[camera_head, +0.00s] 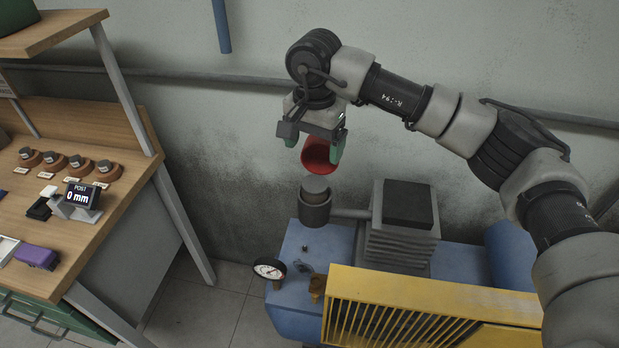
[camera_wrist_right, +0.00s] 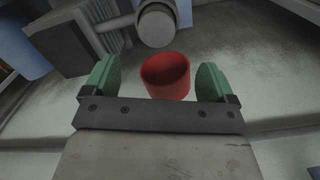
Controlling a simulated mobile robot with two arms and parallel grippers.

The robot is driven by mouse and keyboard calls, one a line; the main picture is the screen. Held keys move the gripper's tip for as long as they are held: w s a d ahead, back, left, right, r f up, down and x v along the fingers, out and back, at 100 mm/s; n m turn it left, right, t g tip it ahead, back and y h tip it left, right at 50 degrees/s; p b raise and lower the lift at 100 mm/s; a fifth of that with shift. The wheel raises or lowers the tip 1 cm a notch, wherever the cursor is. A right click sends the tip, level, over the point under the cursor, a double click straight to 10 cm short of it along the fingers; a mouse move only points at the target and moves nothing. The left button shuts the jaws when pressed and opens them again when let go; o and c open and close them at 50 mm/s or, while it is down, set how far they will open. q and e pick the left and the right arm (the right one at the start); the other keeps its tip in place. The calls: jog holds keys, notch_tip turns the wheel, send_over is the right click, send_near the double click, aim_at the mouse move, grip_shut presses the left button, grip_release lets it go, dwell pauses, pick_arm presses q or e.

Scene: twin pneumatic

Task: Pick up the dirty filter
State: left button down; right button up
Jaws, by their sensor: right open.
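My right gripper (camera_head: 317,150) is open above the compressor, its green fingers spread; it also shows in the right wrist view (camera_wrist_right: 158,85). A grey cylinder (camera_head: 315,186), which looks like the filter, sits in a dark round housing (camera_head: 314,212) below the gripper. In the right wrist view a round grey end (camera_wrist_right: 157,24) shows beyond the fingertips, at the top. I cannot tell how dirty it is. A red cup (camera_head: 318,156) shows between the fingers in both views; in the right wrist view (camera_wrist_right: 166,76) gaps separate it from both fingers. My left gripper is not in view.
The blue compressor tank (camera_head: 290,318) carries a finned block (camera_head: 402,240), a yellow slatted guard (camera_head: 440,292) and a dial gauge (camera_head: 269,268). A wooden bench (camera_head: 100,240) stands at left with a display reading 0 mm (camera_head: 83,195), several round items and a purple object (camera_head: 37,257).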

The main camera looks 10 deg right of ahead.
jog(key=p, duration=0.1)
send_over(315, 183)
jog(key=f, duration=0.4)
jog(key=shift+s+a+f, duration=0.1)
jog(key=shift+s, duration=0.25)
jog(key=shift+f, duration=0.3)
jog(key=shift+w+f+p, duration=0.2)
jog(key=shift+f+p, duration=0.2)
notch_tip(315, 183, down, 4)
jog(key=shift+w+r+p, duration=0.15)
jog(key=shift+r+p, duration=0.05)
jog(key=shift+p, duration=0.65)
jog(key=shift+f, duration=0.45)
jog(key=c, duration=0.5)
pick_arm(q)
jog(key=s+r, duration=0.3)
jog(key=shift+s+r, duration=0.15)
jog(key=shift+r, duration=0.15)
pick_arm(e)
jog(key=c, duration=0.5)
